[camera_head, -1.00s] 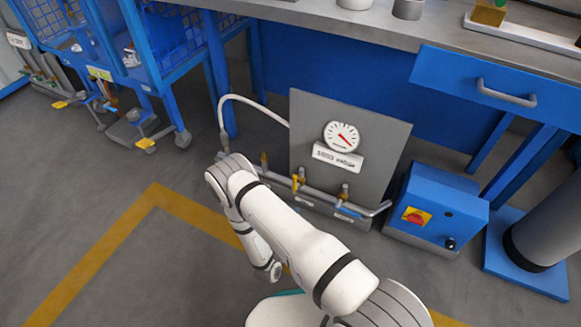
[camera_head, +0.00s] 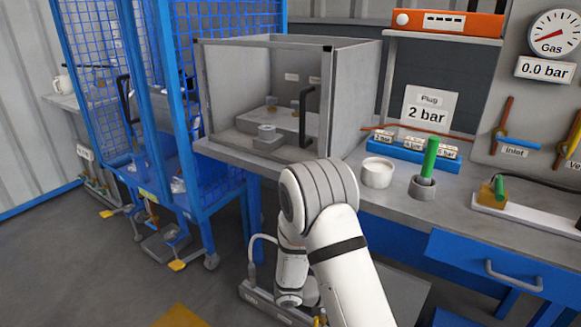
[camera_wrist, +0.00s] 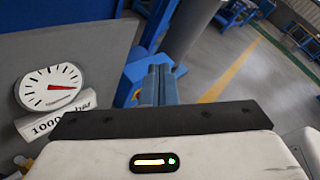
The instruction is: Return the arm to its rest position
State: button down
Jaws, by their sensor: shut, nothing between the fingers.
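My white arm (camera_head: 335,235) reaches up from the bottom of the head view, bends at a grey-capped joint and drops down in front of the workbench. Its fingers are not visible in the head view. In the wrist view my gripper (camera_wrist: 160,85) has its two fingers together, with nothing between them. It points out over open floor, to the right of a grey panel (camera_wrist: 95,50) that bears a round dial gauge (camera_wrist: 50,88).
Blue mesh cages (camera_head: 180,110) stand at left. A blue drawer (camera_head: 500,270) sits below the bench. Floor at left is free.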

jog(key=s+a+r+m+y+p, duration=0.1)
jog(key=s+r+m+y+p, duration=0.4)
jog(key=r, duration=0.8)
jog(key=s+a+r+m+t+y+p, duration=0.1)
jog(key=s+a+r+m+y+p, duration=0.1)
jog(key=s+r+m+y+p, duration=0.3)
jog(key=s+a+r+m+y+p, duration=0.1)
jog(key=s+r+m+y+p, duration=0.4)
jog(key=r, duration=1.8)
jog(key=s+m+p, duration=0.2)
jog(key=m+p, duration=0.3)
jog(key=m, duration=0.4)
jog(key=shift+a+m+t, duration=0.2)
jog(key=shift+m+t, duration=0.1)
jog(key=shift+s, duration=0.15)
